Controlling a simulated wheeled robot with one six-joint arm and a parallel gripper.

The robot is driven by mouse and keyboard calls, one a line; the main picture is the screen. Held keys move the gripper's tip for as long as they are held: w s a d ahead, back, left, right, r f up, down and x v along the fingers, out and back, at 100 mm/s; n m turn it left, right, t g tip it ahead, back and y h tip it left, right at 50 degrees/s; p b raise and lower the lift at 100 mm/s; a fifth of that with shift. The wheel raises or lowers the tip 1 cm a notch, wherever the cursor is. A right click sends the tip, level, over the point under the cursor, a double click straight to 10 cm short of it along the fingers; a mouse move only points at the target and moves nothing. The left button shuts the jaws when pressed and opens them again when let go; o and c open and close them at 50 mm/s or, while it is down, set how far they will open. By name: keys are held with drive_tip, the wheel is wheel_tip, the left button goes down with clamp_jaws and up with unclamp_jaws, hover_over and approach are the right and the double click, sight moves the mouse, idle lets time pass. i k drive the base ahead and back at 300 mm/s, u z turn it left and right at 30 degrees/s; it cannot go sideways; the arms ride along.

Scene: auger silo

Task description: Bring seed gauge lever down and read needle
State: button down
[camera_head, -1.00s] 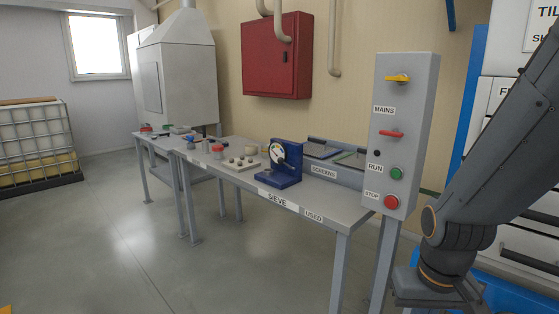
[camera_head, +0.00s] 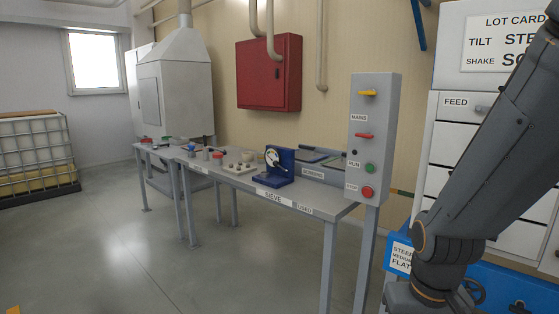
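The blue gauge (camera_head: 279,167) with a round white dial stands on the grey workbench, near its right end. It looks like the seed gauge; a dark needle or lever crosses its dial, but its exact position is too small to read. My arm shows at the right edge of the head view, well apart from the gauge. My gripper is not in the picture.
A grey control post (camera_head: 372,135) with MAINS, RUN and STOP controls stands right of the workbench (camera_head: 232,178). White drawers (camera_head: 455,149) stand behind my arm. A red cabinet (camera_head: 269,73) hangs on the wall. The floor (camera_head: 130,240) at the left is clear.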

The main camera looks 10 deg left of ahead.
sight(275, 163)
drive_tip(key=u, duration=0.35)
drive_tip(key=i, duration=0.4)
drive_tip(key=u, duration=1.15)
drive_tip(key=i, duration=2.25)
drive_tip(key=z, duration=1.05)
drive_tip(key=i, duration=0.65)
drive_tip(key=z, duration=0.5)
